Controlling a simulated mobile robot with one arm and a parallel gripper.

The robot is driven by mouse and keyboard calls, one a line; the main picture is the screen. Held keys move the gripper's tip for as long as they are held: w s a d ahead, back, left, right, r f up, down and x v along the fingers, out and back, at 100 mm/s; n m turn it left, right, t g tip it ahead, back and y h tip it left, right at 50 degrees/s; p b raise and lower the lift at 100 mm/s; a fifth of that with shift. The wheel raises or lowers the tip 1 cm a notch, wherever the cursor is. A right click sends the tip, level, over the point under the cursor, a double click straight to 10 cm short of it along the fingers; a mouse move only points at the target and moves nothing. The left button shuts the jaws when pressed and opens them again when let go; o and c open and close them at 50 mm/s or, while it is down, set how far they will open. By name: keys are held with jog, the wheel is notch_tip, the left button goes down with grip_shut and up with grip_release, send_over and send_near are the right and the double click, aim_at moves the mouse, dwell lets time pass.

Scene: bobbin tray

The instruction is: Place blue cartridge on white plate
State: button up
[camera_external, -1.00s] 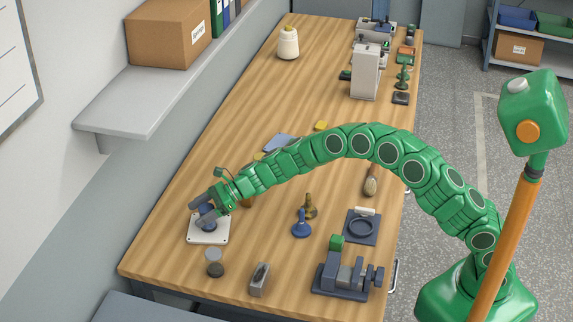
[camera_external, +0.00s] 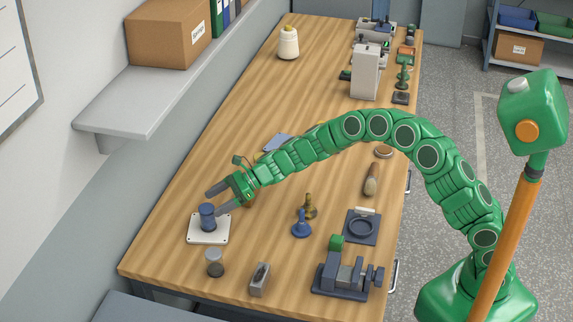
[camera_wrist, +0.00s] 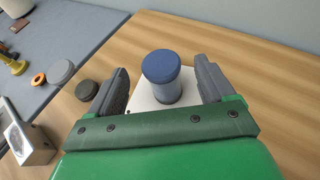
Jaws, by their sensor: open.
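The blue cartridge (camera_external: 207,217) stands upright on the white plate (camera_external: 194,238) at the near left of the wooden table. In the wrist view the cartridge (camera_wrist: 161,76) has a dark blue cap and a paler body, and stands between my two fingers without visible contact. The plate (camera_wrist: 143,97) shows beneath it, partly hidden by my gripper. My gripper (camera_external: 215,202) is open and empty, with its fingertips just behind and right of the cartridge.
Grey and dark round pieces (camera_external: 214,263) stand in front of the plate, with a grey metal block (camera_external: 260,280) to their right. A blue funnel-like piece (camera_external: 301,225) and a dark vise-like fixture (camera_external: 345,276) are further right.

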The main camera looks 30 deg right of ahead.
jog(key=v, duration=0.5)
jog(key=shift+d+r, duration=0.2)
jog(key=shift+d, duration=0.05)
jog(key=shift+s, duration=0.1)
